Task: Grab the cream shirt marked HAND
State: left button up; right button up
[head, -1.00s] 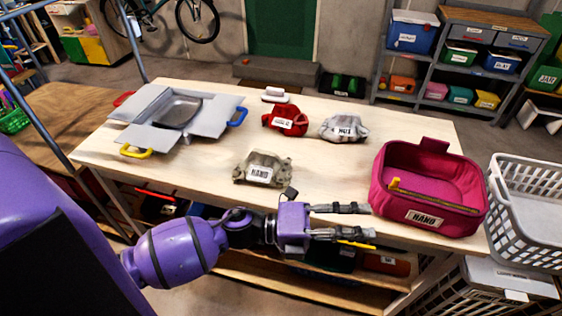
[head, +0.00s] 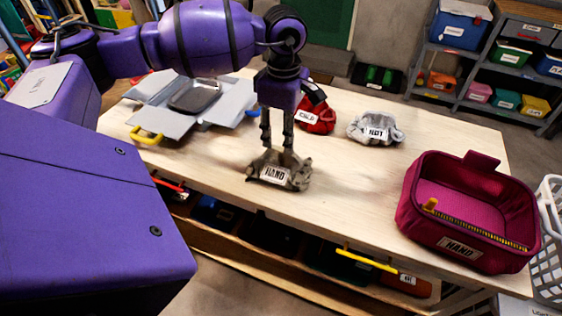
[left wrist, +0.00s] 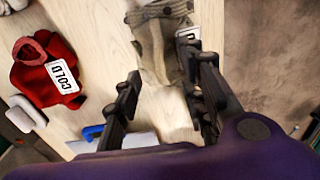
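The cream shirt marked HAND (head: 278,177) lies crumpled on the table near its front edge, its white label facing me. In the left wrist view the shirt (left wrist: 158,48) is at the top, with part of its label beside it. My left gripper (head: 277,150) points straight down over the shirt, its fingertips at the cloth's upper part. Its two fingers stand apart in the left wrist view (left wrist: 165,95), so it looks open. Whether the fingertips touch the cloth I cannot tell. My right gripper is not in view.
A red shirt marked COLD (head: 318,121) and a pale shirt (head: 376,129) lie behind on the table (head: 340,200). A magenta basket marked HAND (head: 468,256) stands at the right, a grey flapped box (head: 160,118) at the left. A white laundry basket (head: 549,240) is beyond the right edge.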

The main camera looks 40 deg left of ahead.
aim_at(282, 149)
pick_arm(q)
notch_tip(282, 149, down, 5)
jog(key=shift+r+p, duration=0.1)
jog(key=shift+p, duration=0.35)
grip_shut()
